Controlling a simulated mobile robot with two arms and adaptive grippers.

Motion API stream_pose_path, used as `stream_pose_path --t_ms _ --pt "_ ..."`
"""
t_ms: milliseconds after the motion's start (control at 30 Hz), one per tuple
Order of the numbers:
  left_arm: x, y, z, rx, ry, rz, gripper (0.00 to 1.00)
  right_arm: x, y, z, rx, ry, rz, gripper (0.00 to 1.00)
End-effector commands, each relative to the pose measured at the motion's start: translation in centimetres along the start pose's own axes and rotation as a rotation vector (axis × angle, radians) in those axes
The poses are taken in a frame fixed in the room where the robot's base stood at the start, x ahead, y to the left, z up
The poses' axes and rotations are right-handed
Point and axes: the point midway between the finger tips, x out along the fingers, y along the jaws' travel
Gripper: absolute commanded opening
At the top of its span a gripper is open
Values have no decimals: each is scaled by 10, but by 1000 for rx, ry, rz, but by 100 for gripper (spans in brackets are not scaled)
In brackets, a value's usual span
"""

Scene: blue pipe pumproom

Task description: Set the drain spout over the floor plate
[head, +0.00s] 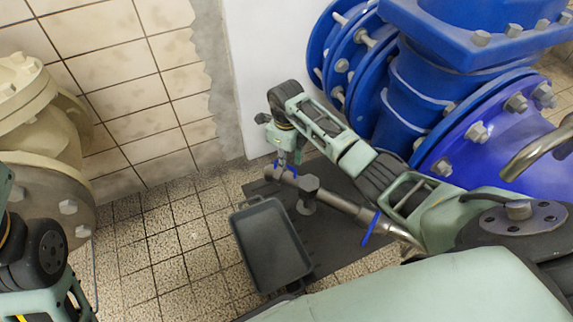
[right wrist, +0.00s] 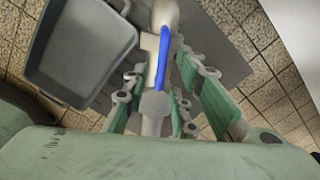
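The drain spout is a grey metal pipe (head: 335,199) with blue levers, running from lower right toward the wall. Its near-wall end and a short downward branch show above the dark grey floor plate (head: 345,232). My right gripper (head: 281,163) points down at the far end of the pipe, by a blue lever. In the right wrist view, its green fingers (right wrist: 168,90) stand apart on either side of the pipe (right wrist: 155,103) and blue lever (right wrist: 163,62), with a gap at the right. The plate also shows there (right wrist: 222,45). My left gripper's fingers are out of view.
A dark grey tray (head: 270,245) stands on the tiled floor left of the pipe, partly beside the plate. Large blue flanged pipes (head: 425,95) rise at the right. A cream flanged pipe (head: 45,150) stands at the left. Tiled floor (head: 165,235) left of the tray is clear.

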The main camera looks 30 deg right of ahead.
Motion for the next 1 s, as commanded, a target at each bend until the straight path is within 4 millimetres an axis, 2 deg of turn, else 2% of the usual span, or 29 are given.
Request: stream_pose_path --t_ms 100,400,700,1000 --pt "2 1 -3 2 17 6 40 10 1 1 0 -1 1 25" --pt "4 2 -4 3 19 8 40 11 0 0 0 -1 1 25" --pt "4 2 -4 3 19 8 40 11 0 0 0 0 1 0" --pt "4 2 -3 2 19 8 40 11 2 0 0 0 4 0"
